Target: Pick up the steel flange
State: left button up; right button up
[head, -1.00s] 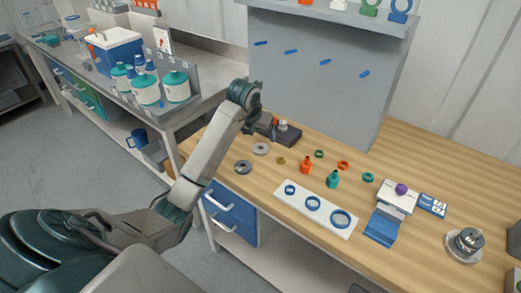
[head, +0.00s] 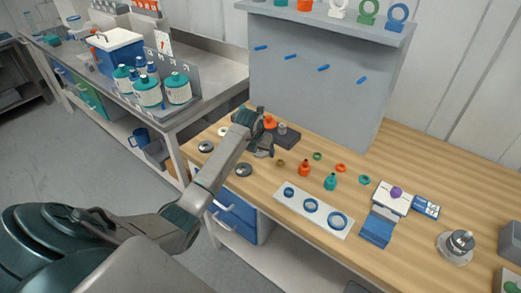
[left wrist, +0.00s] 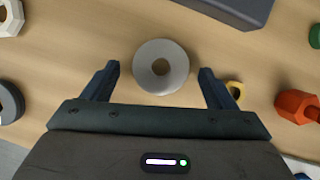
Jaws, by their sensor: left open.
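The steel flange (left wrist: 148,80) is a light grey ring with a round hole, lying flat on the wooden bench. In the left wrist view it lies in the gap between the fingertips of my left gripper (left wrist: 160,75), slightly farther out than they reach. My left gripper is open and holds nothing. In the head view my left gripper (head: 263,151) is over the back left of the bench and hides most of the flange. My right gripper is not in view.
A brass nut (left wrist: 234,90) lies just right of the right finger. An orange bottle (left wrist: 298,106) stands farther right. A dark ring (head: 243,170) lies in front of the gripper, another ring (head: 206,147) to its left. A dark block (head: 286,137) is behind.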

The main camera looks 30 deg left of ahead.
pick_arm(q)
jog(key=c, duration=1.2)
jog(key=shift+c, duration=0.2)
jog(key=shift+w+r+b, duration=0.1)
jog(key=shift+r+b, duration=0.35)
notch_tip(320, 180, up, 2)
jog(key=shift+r+b, duration=0.25)
jog(key=shift+b, duration=0.65)
jog(key=s+d+b, duration=0.1)
jog(key=s+d, duration=0.1)
jog(key=s, duration=0.2)
jog(key=s+d+r+b, duration=0.1)
jog(key=s+d, duration=0.2)
jog(key=s, duration=0.2)
jog(key=s+d+b, duration=0.2)
jog(key=s, duration=0.2)
jog(key=shift+s+d+r, duration=0.15)
jog(key=shift+s+r, duration=0.05)
jog(key=shift+s+d+r, duration=0.15)
jog(key=shift+s, duration=0.1)
jog(key=shift+s+r, duration=0.15)
jog(key=shift+r, duration=0.15)
notch_tip(320, 180, up, 3)
jog(key=p, duration=0.3)
jog(key=shift+d+r, duration=0.1)
jog(key=shift+r, duration=0.1)
